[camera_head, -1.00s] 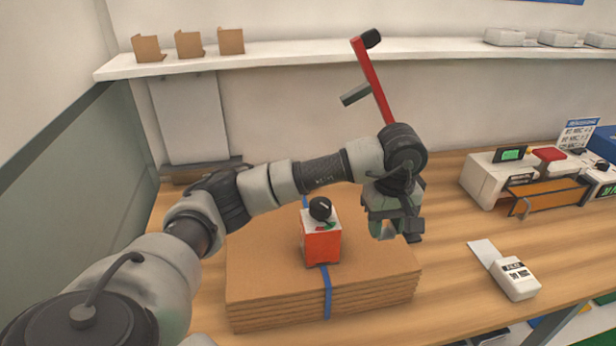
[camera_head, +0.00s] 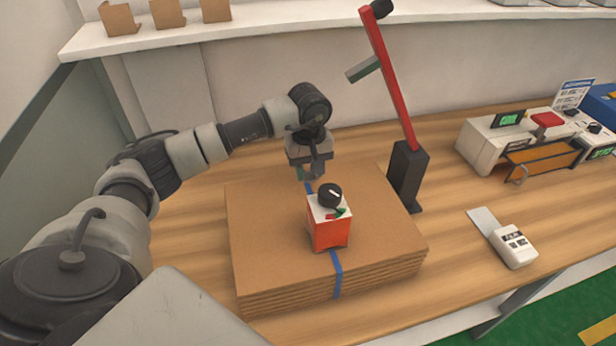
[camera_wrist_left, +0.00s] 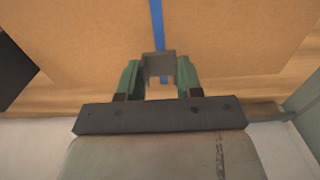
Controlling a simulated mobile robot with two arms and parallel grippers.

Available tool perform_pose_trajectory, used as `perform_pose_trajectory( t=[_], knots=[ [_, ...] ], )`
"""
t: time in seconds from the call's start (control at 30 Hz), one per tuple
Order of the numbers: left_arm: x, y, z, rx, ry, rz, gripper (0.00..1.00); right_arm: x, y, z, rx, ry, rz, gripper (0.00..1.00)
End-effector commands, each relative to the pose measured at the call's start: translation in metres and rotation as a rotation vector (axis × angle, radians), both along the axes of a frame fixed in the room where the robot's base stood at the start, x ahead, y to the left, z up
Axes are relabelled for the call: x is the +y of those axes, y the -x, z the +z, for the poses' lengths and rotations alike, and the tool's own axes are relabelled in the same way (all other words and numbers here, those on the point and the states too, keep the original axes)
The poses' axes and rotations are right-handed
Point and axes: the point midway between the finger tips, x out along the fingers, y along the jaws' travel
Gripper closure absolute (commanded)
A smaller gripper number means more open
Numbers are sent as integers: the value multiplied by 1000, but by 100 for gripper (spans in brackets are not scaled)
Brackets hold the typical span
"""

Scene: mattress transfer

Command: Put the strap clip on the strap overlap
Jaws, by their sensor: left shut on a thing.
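A flat stack of brown cardboard (camera_head: 270,220) lies on the table with a blue strap (camera_head: 337,275) running over it. A red box with a black knob (camera_head: 329,228) sits on the strap near the middle. My left gripper (camera_head: 311,174) is above the stack's far side, behind the red box. In the left wrist view, my left gripper (camera_wrist_left: 158,68) is shut on a small grey clip (camera_wrist_left: 158,65). The clip lines up with the blue strap (camera_wrist_left: 157,22); I cannot tell whether it touches it. The strap overlap is not distinguishable. My right gripper is out of view.
A red lever on a black base (camera_head: 407,172) stands by the stack's right side. A white handheld device (camera_head: 513,245) lies further right, and a white machine (camera_head: 487,143) stands behind it. A shelf (camera_head: 290,24) runs along the wall.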

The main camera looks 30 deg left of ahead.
Motion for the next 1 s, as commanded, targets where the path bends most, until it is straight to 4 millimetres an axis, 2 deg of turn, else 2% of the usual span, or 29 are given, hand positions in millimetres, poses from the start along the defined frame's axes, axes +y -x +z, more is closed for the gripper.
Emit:
perform_pose_trajectory(
  t=[0.3,0.63,0.67,0.8,0.83,1.0],
  knots=[
    [0,1,-36,2,1,0,91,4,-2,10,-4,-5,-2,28],
    [0,0,-41,0,0,0,91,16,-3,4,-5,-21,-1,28],
    [0,0,-41,0,0,0,63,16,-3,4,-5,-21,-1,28],
    [0,0,-40,0,0,0,42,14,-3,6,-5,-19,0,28],
    [0,0,-40,0,0,0,39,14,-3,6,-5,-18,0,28],
    [0,0,-39,0,0,0,39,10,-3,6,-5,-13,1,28]
  ],
)
